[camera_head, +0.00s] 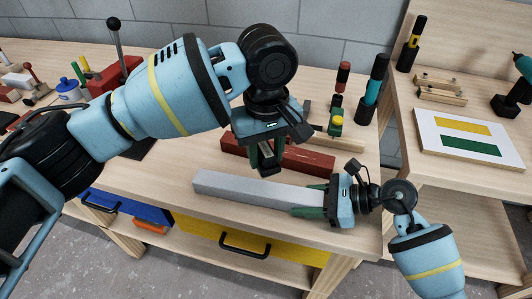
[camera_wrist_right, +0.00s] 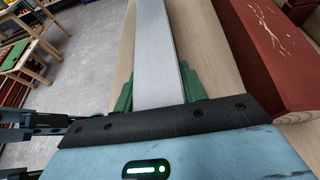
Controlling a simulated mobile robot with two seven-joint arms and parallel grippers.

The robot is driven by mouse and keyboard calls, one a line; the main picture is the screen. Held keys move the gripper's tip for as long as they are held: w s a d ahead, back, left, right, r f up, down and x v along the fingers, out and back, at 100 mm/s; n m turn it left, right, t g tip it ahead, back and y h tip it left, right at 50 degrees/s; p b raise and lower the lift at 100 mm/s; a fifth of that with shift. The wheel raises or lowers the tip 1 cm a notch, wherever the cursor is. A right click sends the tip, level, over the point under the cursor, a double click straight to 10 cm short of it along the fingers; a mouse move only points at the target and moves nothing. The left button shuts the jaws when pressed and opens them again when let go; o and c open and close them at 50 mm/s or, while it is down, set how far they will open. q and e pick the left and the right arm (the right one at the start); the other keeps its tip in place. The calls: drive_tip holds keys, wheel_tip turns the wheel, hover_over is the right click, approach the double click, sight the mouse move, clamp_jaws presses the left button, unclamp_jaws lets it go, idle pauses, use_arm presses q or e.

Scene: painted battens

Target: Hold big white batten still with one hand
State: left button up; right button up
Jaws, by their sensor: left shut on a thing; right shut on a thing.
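The big white batten (camera_head: 255,190) lies along the front of the bench, pale grey-white. My right gripper (camera_head: 312,211) is shut on its right end. In the right wrist view the white batten (camera_wrist_right: 157,50) runs away from me between the green fingers (camera_wrist_right: 160,88). My left gripper (camera_head: 265,163) points down above the bench, just behind the white batten and in front of a red batten. It is shut on a small dark thing (camera_head: 265,150), mostly hidden between the fingers, and seems apart from the white batten.
The red batten (camera_head: 310,157) lies behind the white one; its paint is marked in the right wrist view (camera_wrist_right: 262,40). Bottles (camera_head: 371,90) and a green-yellow item (camera_head: 335,125) stand behind. A side table at right holds a sample board (camera_head: 468,139). Free bench lies left of the white batten.

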drive_tip(key=o, duration=1.3)
drive_tip(key=shift+c, duration=0.2)
drive_tip(key=v, duration=1.2)
drive_tip(key=shift+d+f, duration=0.1)
